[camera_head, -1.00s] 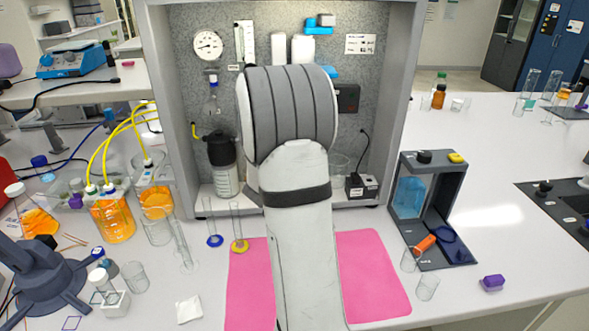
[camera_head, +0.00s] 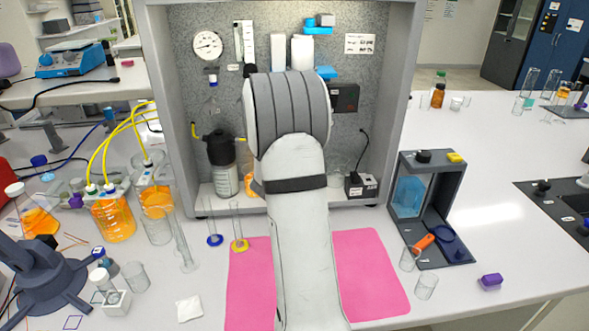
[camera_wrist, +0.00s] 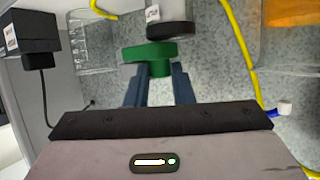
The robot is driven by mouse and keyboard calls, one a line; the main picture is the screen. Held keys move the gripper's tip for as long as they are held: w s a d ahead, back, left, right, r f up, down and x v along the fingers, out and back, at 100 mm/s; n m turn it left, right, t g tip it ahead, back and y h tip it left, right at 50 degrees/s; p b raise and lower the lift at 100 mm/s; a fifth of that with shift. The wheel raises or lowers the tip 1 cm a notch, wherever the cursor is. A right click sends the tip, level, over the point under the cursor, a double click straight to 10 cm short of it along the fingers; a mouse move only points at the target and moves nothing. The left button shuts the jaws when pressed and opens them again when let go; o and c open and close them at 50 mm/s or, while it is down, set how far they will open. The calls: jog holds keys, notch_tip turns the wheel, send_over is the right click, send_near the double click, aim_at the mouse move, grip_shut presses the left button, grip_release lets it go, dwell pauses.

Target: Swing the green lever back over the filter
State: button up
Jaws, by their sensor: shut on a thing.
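The green lever (camera_wrist: 150,53) shows in the wrist view, with a wide head and a narrower part reaching down between my fingers. My gripper (camera_wrist: 159,78) is shut on this narrower part. A pale cylinder with a black rim (camera_wrist: 170,22) is right beside the lever head at the top of the wrist view. I cannot tell whether it belongs to the filter. In the head view my arm hides the lever, the gripper and the middle of the grey rig cabinet (camera_head: 172,110). The filter cannot be made out in either view.
A black box with a cable (camera_head: 361,186) stands right of my arm, and a dark-topped bottle (camera_head: 222,165) stands left. A yellow tube (camera_wrist: 240,45) runs close by in the wrist view. Two glass cylinders (camera_head: 238,225) stand near the pink mat (camera_head: 372,275).

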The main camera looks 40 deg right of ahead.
grip_shut()
jog(key=m+g+p, duration=0.1)
jog(key=p, duration=0.2)
jog(key=shift+w+r+h, duration=0.3)
jog(key=shift+w+r, duration=0.05)
jog(key=shift+r, duration=0.05)
jog(key=w+m+g+h+p, duration=0.1)
jog(key=m+g+p, duration=0.1)
jog(key=p, duration=0.1)
jog(key=shift+w+d, duration=0.1)
jog(key=shift+w+f+m+g+p, duration=0.2)
jog(key=shift+f+m+g+p, duration=0.1)
jog(key=shift+m+g+p, duration=0.4)
jog(key=shift+h, duration=0.3)
jog(key=o, duration=0.6)
grip_release()
jog(key=shift+f, duration=0.1)
jog(key=shift+o, duration=0.2)
jog(key=b+v, duration=0.1)
jog(key=v, duration=0.6)
jog(key=shift+a+r+b, duration=0.25)
jog(key=shift+a+b, duration=0.05)
jog(key=shift+b, duration=0.1)
